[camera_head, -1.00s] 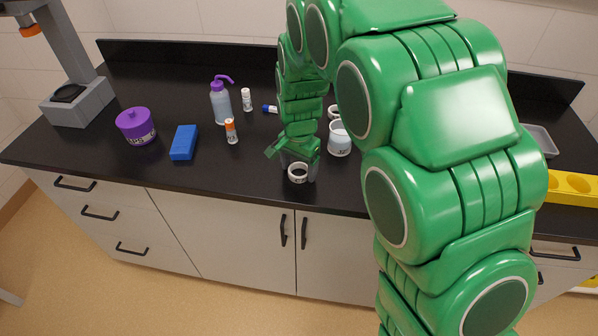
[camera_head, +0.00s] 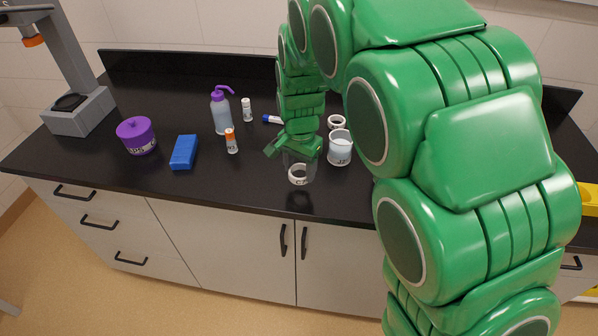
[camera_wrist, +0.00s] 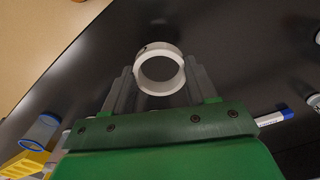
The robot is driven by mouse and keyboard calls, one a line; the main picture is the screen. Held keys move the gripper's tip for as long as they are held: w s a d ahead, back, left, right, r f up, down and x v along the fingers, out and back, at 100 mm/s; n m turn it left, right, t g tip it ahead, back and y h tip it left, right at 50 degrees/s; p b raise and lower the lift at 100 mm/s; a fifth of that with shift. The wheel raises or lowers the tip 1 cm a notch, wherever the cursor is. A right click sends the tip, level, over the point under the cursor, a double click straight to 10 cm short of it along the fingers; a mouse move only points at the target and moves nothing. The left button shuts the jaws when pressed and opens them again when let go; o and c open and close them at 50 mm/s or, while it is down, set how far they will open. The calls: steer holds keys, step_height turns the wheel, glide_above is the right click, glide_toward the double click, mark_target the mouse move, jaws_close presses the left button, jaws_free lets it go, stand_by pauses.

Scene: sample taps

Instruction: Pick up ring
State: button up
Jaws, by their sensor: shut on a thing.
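A small white ring (camera_head: 299,181) with dark marks is at the lower end of my gripper (camera_head: 300,168), above the front part of the black counter. In the wrist view the ring (camera_wrist: 158,49) stands between the two grey fingers of my gripper (camera_wrist: 161,77), one finger against each side, with its hole facing the camera. The gripper is shut on it. A gap between ring and counter is hard to judge. Part of the fingers is hard to make out in the head view.
A beaker (camera_head: 340,154) stands close right of the gripper, with another white ring (camera_head: 337,118) behind it. My arm hides the right side.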

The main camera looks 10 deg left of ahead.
steer(key=s+d+r, duration=0.5)
steer(key=s+r, duration=0.3)
steer(key=s, duration=0.3)
steer(key=shift+s+d+r, duration=0.25)
steer(key=shift+s+r, duration=0.05)
steer(key=shift+s, duration=0.1)
